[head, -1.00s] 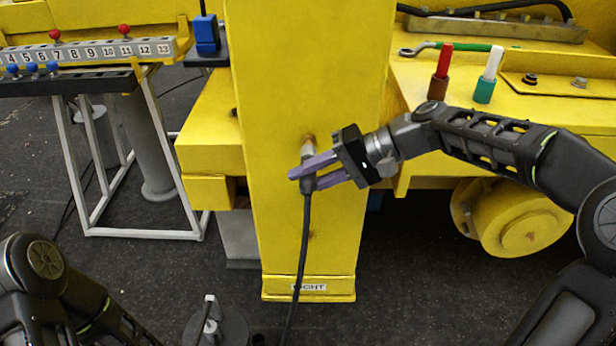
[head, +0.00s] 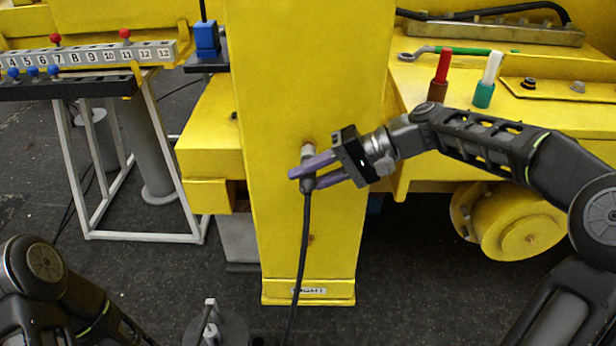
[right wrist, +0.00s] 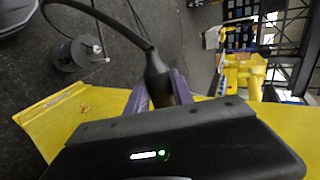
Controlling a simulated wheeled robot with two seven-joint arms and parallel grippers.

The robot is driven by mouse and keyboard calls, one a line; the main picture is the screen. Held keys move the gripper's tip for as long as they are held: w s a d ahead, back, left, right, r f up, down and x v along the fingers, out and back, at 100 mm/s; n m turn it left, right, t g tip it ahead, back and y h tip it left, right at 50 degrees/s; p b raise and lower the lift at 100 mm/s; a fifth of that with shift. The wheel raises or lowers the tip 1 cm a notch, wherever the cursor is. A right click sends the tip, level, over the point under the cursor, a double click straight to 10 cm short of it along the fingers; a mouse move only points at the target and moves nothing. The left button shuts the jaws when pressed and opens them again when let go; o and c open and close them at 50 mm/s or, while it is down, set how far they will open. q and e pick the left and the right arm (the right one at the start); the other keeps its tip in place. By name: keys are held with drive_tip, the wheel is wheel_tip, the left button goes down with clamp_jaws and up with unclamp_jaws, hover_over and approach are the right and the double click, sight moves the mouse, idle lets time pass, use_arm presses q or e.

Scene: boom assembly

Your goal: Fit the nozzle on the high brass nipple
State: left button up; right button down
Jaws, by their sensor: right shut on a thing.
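My right gripper (head: 304,178) has purple fingers and is shut on the nozzle (head: 308,185), in front of the yellow post. The nozzle is dark with a grey upper end, and a black hose hangs from its lower end. The high brass nipple (head: 308,138) shows as a small brownish spot on the post just above the nozzle's upper end. I cannot tell whether the two touch. In the right wrist view the nozzle's dark rear (right wrist: 157,78) stands between the purple fingers, with the hose curving away. My left arm is at the lower left; its gripper is out of frame.
The yellow post (head: 300,240) stands upright in the middle. A red marker (head: 442,68) and a white-and-green one (head: 488,80) stand on the yellow ledge at right. A numbered rail (head: 90,55) is at left. A grey round stand (head: 212,325) is on the floor in front.

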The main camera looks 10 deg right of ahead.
drive_tip(key=shift+w+d+p, duration=0.15)
drive_tip(key=shift+w+p, duration=0.15)
drive_tip(key=shift+w, duration=0.35)
idle(0.5)
drive_tip(key=c, duration=1)
unclamp_jaws()
drive_tip(key=shift+d, duration=0.15)
drive_tip(key=shift+s+d+r, duration=0.1)
drive_tip(key=shift+d+r, duration=0.05)
drive_tip(key=shift+d, duration=0.15)
drive_tip(key=b+v, duration=0.1)
drive_tip(key=v, duration=0.6)
drive_tip(key=shift+b, duration=0.35)
drive_tip(key=shift+a, duration=0.1)
